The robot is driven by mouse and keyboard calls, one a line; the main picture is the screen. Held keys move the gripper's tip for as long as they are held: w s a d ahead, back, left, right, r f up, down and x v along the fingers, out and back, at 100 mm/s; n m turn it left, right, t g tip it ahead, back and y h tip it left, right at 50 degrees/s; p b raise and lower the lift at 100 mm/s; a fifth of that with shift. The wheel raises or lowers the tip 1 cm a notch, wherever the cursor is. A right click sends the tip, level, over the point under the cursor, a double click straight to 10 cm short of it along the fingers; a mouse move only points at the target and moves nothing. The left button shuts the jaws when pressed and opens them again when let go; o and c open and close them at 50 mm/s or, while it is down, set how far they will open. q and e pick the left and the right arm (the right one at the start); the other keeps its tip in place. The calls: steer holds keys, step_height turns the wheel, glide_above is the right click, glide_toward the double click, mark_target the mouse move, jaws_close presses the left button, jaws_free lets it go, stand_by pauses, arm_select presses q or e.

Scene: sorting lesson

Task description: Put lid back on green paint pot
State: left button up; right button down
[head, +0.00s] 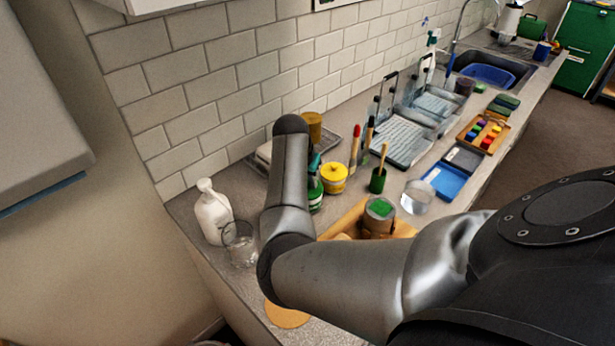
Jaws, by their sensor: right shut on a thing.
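A grey paint pot (380,215) with a green top stands in a wooden tray (347,219), right of my arm. Whether its green top is paint or a cover cannot be told. My right arm (290,185) crosses the middle of the view, bent, with one link rising toward the tiled wall. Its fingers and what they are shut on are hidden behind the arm. No loose lid can be made out for certain. My left gripper is not in view.
A white pump bottle (213,212) and a clear glass (240,243) stand left of my arm. A yellow pot (334,179), a green brush cup (377,181) and a clear cup (416,197) crowd the pot. A blue tray (443,182) lies farther right.

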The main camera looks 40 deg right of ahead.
steer(key=shift+f+p, duration=0.15)
steer(key=shift+p, duration=0.45)
stand_by(1.1)
steer(key=shift+c, duration=0.9)
jaws_free()
steer(key=shift+r+p, duration=3.55)
steer(key=shift+p, duration=0.35)
steer(key=shift+f, duration=0.1)
